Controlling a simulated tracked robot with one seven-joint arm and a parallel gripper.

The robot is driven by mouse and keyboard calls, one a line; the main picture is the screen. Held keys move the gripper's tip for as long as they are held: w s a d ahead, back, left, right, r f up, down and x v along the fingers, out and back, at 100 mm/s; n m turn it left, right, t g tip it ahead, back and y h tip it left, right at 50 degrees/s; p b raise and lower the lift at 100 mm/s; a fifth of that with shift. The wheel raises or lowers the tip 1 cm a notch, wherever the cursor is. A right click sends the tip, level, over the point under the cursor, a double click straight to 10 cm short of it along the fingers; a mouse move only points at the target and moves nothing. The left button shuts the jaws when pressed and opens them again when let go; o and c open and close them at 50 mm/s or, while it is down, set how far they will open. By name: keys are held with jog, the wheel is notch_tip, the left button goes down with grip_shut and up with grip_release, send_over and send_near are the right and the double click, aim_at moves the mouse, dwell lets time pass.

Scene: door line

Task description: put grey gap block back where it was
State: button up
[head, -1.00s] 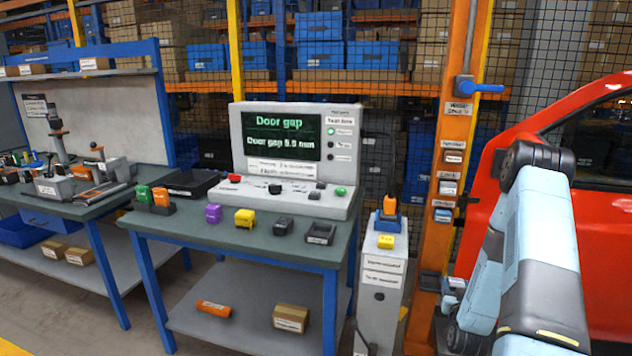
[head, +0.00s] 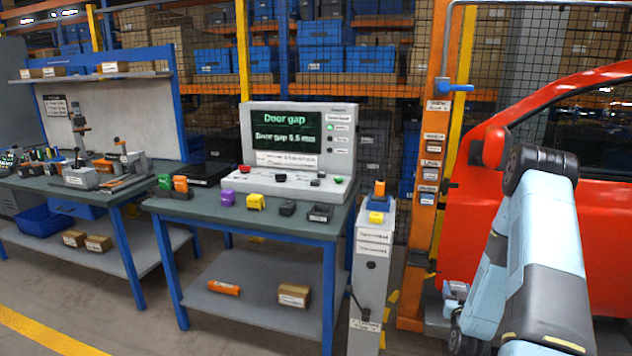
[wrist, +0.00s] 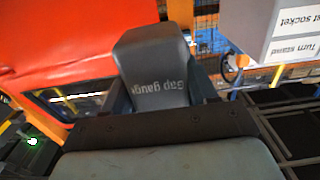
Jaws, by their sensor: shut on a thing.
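A grey block (wrist: 155,72) marked "Gap gauge" fills the middle of the wrist view, its text upside down. My gripper (wrist: 163,92) is shut on it, with a dark finger at each side. The block's lower end is hidden behind the gripper body. In the head view my arm is at the right in front of the red car; my gripper and the held block do not show there. On the bench (head: 263,225) a small dark open holder (head: 320,213) stands at the front right corner and looks empty. A dark grey block (head: 287,208) sits beside it.
A yellow block (head: 255,202), a purple block (head: 227,199) and orange and green blocks stand along the bench front. A grey pedestal (head: 370,275) and an orange post (head: 424,200) stand between bench and red car (head: 480,215).

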jog(key=shift+s+a, duration=0.1)
jog(key=shift+s, duration=0.25)
jog(key=w+a+r+n+y, duration=0.1)
jog(key=w+a+y, duration=0.1)
jog(key=a, duration=0.8)
jog(key=w+a+r+n+y, duration=0.2)
jog(key=w+a+y, duration=0.1)
jog(key=a, duration=0.7)
jog(key=shift+w+a+t, duration=0.15)
jog(key=shift+w+t, duration=0.1)
jog(key=shift+t, duration=0.05)
jog(key=shift+a+r, duration=0.1)
jog(key=shift+r, duration=0.05)
